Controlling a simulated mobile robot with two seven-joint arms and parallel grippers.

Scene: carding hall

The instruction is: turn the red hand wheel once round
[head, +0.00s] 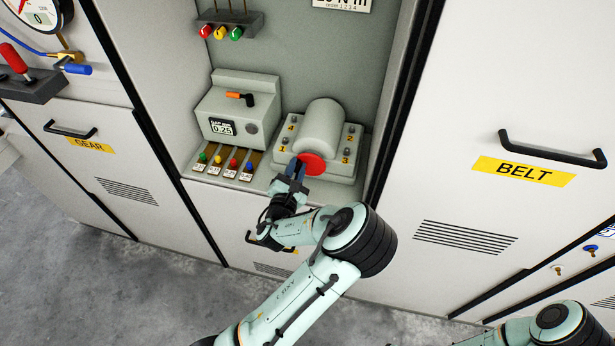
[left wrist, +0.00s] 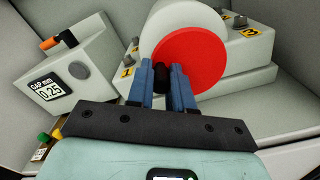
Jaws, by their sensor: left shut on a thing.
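The red hand wheel (head: 314,165) is a flat red disc on the front end of a pale grey cylinder (head: 321,125) inside the open cabinet bay. In the left wrist view the wheel (left wrist: 193,62) fills the upper middle. My left gripper (head: 298,166) reaches up to the wheel's left side. In the left wrist view its blue fingers (left wrist: 162,72) are shut on a dark knob (left wrist: 163,78) that stands out in front of the disc. The fingers hide part of the knob and the wheel's lower left edge. My right gripper is outside both views.
Left of the wheel is a gauge box (head: 238,112) reading 0.25, with an orange-tipped lever. Several coloured knobs stand in front of it. Numbered bolts surround the cylinder's base (head: 318,160). The BELT door (head: 460,130) is closed at right; bare floor (head: 110,270) lies lower left.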

